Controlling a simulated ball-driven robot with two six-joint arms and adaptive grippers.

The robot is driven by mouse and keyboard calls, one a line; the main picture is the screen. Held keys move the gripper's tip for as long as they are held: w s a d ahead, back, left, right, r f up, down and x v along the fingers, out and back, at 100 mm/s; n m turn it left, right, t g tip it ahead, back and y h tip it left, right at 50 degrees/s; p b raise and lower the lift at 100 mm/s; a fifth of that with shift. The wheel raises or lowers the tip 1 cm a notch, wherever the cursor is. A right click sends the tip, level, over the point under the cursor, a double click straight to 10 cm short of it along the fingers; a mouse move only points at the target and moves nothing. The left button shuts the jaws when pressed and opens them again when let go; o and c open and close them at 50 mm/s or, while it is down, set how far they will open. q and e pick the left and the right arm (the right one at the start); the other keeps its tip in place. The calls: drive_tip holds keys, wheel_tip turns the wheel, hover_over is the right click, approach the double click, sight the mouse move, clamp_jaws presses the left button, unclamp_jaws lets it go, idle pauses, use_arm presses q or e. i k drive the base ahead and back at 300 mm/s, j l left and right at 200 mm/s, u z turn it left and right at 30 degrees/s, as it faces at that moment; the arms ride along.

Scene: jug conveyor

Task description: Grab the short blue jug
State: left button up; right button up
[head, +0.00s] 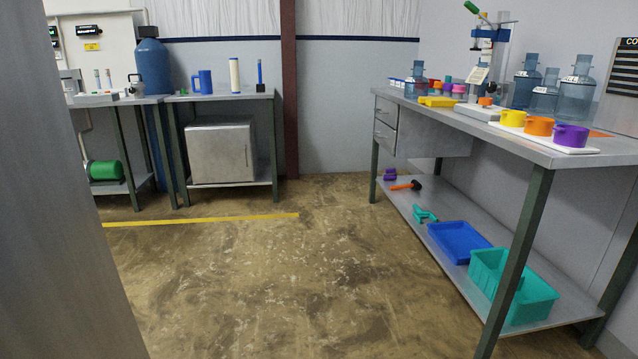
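Three see-through blue jugs with narrow necks stand on the right workbench near the wall: a left one (526,83), a shorter middle one (544,97) and a right one (576,94). The middle one is the shortest of them and stands partly between the other two. A solid blue mug-like vessel (204,82) with a handle on its left side stands on the far back table. I cannot tell for certain which is the short blue jug. Neither of my grippers is in view.
The right workbench (480,125) holds yellow, orange and purple cups (570,136) along its front. Its lower shelf holds a blue tray (460,242) and teal crate (512,286). A grey surface (55,200) blocks the near left. The middle floor (270,270) is clear.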

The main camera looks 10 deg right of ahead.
sight(417, 85)
drive_tip(key=i, duration=2.45)
drive_tip(key=i+j+z, duration=0.1)
drive_tip(key=i+z, duration=0.4)
drive_tip(key=i+j+z, duration=0.35)
drive_tip(key=i+z, duration=0.15)
drive_tip(key=i+j+z, duration=0.85)
drive_tip(key=j+z, duration=0.15)
drive_tip(key=j, duration=0.2)
drive_tip(key=i+j+z, duration=0.15)
drive_tip(key=j+z, duration=0.3)
drive_tip(key=j, duration=0.3)
